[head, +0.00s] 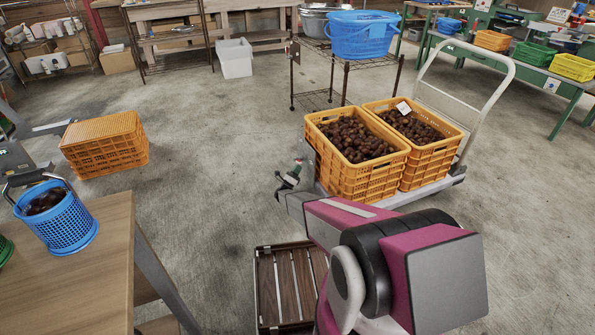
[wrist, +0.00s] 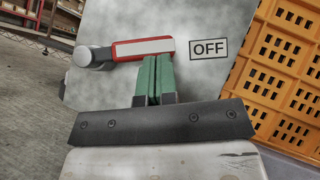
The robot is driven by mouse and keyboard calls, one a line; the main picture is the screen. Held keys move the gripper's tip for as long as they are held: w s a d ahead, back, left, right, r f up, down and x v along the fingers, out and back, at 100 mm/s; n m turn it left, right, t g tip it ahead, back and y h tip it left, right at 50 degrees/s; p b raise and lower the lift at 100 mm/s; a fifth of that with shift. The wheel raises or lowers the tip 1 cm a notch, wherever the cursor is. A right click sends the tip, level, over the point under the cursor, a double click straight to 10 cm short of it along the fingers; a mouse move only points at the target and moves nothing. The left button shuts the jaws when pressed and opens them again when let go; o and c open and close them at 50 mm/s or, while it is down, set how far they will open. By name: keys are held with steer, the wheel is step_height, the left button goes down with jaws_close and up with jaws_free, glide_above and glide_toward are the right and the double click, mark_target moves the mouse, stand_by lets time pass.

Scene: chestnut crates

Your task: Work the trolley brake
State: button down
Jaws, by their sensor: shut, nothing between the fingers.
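The trolley (head: 449,184) stands right of centre in the head view, its pale push handle (head: 513,74) at the far right end. In the wrist view its grey panel (wrist: 215,75) carries the brake lever (wrist: 142,48), a red bar with a white strip on a round grey pivot at its left. The lever lies nearly level, pointing right to an OFF label (wrist: 208,48). My gripper (wrist: 152,60) has its green fingers together and empty, tips just below the lever's right half. I cannot tell whether they touch it. In the head view my gripper (head: 290,178) is at the trolley's left end.
Two orange crates of chestnuts (head: 357,182) ride on the trolley. A wire rack (head: 345,64) with a blue tub (head: 362,35) stands behind. Orange crates (head: 105,145) are at left, a slatted wooden crate (head: 285,285) below my arm. Floor right of the trolley is clear.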

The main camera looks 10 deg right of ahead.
steer(key=shift+r+n+t+y, duration=0.4)
steer(key=shift+n+y, duration=0.2)
steer(key=shift+n, duration=0.1)
steer(key=w+a+r+n+g+y, duration=0.1)
steer(key=w+r+n+y, duration=0.5)
steer(key=n+y, duration=0.3)
steer(key=shift+w+a+r+n, duration=0.15)
steer(key=shift+a+r+n, duration=0.35)
steer(key=shift+n, duration=1.1)
steer(key=shift+w+d+r, duration=0.1)
steer(key=shift+d+r, duration=0.05)
